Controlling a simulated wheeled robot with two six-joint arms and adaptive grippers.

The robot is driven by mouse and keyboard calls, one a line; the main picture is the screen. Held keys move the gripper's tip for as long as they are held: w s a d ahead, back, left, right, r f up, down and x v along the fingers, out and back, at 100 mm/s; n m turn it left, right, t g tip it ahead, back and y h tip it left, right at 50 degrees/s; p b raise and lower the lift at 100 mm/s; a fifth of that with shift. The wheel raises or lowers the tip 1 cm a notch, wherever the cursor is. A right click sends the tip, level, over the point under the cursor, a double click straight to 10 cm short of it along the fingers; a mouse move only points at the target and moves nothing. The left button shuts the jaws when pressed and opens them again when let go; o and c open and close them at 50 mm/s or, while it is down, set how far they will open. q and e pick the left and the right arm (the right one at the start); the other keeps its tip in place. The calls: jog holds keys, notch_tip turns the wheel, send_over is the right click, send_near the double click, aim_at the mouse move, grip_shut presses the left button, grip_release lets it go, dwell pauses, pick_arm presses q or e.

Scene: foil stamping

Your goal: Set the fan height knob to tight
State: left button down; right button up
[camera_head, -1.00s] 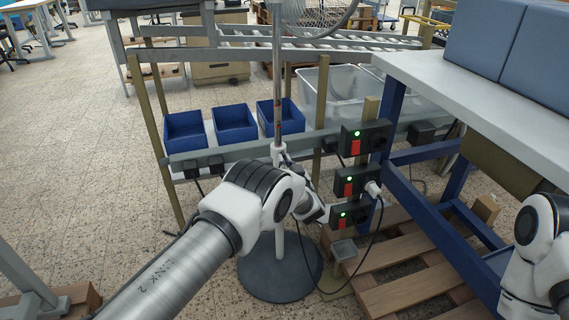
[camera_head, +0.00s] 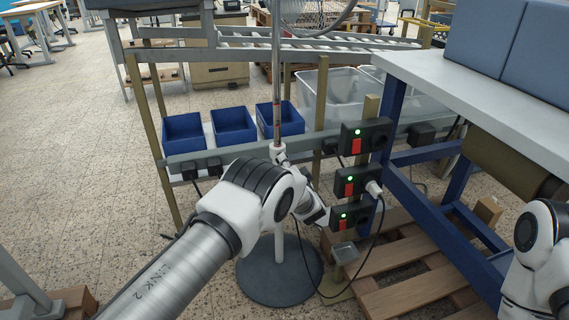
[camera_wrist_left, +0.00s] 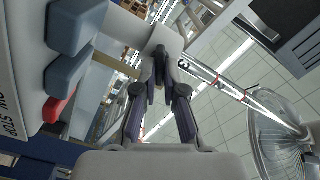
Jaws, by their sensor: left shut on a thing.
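The fan's upright pole (camera_head: 277,95) rises from a round dark base (camera_head: 262,277), with a white collar (camera_head: 278,151) partway up. The fan head (camera_head: 312,12) is cut off by the top edge; its round guard also shows in the left wrist view (camera_wrist_left: 285,130). My left gripper (camera_wrist_left: 161,80) is shut on the small dark height knob (camera_wrist_left: 160,62) beside the white collar, seen in the left wrist view. In the head view my left arm is at the pole and mostly hides the gripper and knob. My right gripper is out of view.
Power boxes with red switches and green lights (camera_head: 350,182) stand just right of the pole, with a hanging black cable. Blue bins (camera_head: 233,124) are behind on the rack. A white-topped table (camera_head: 480,85) is at right, above a wooden pallet (camera_head: 415,280).

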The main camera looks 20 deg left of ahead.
pick_arm(q)
jog(key=shift+m, duration=0.8)
jog(key=c, duration=1.3)
grip_release()
jog(key=shift+d, duration=0.1)
jog(key=shift+o, duration=0.2)
jog(key=v, duration=0.7)
jog(key=shift+s+d, duration=0.1)
jog(key=shift+s, duration=0.05)
